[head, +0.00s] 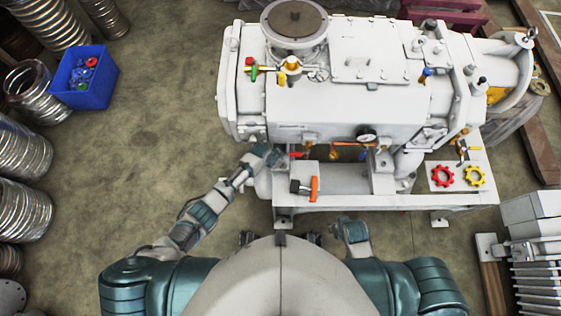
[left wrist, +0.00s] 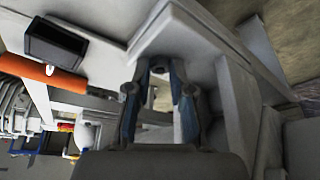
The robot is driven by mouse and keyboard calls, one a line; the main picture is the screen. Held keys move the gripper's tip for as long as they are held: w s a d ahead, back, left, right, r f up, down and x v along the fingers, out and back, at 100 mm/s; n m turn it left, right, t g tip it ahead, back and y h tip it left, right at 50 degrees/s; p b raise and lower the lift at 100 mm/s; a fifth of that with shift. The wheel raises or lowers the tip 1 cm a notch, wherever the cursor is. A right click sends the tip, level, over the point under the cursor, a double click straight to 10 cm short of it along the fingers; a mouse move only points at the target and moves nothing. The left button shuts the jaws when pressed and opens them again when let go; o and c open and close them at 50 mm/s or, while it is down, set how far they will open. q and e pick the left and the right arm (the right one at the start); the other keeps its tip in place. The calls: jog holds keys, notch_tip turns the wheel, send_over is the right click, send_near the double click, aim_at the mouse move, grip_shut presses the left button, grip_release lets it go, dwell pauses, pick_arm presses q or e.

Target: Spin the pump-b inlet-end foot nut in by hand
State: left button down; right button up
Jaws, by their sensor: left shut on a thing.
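The large white pump (head: 345,105) sits on a pale frame in the head view. My left gripper (head: 268,154) reaches its lower left side, by the pump's foot. In the left wrist view my left gripper (left wrist: 163,70) has its fingers closed in at a grey foot bracket (left wrist: 185,38). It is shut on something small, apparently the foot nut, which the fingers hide. The nut's thread and seating cannot be seen. My right gripper (head: 348,230) hangs low in front of my body, apart from the pump; its fingers are too small to read.
A black and orange tool (head: 313,188) lies on the frame's front ledge, right of my left gripper; its orange handle (left wrist: 40,70) shows close by in the wrist view. Red (head: 443,176) and yellow (head: 474,176) handwheels lie further right. A blue bin (head: 83,92) stands on the open floor at left.

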dwell(0.4)
pick_arm(q)
jog(key=c, duration=1)
grip_release()
jog(key=v, duration=1.2)
jog(key=shift+w, duration=0.2)
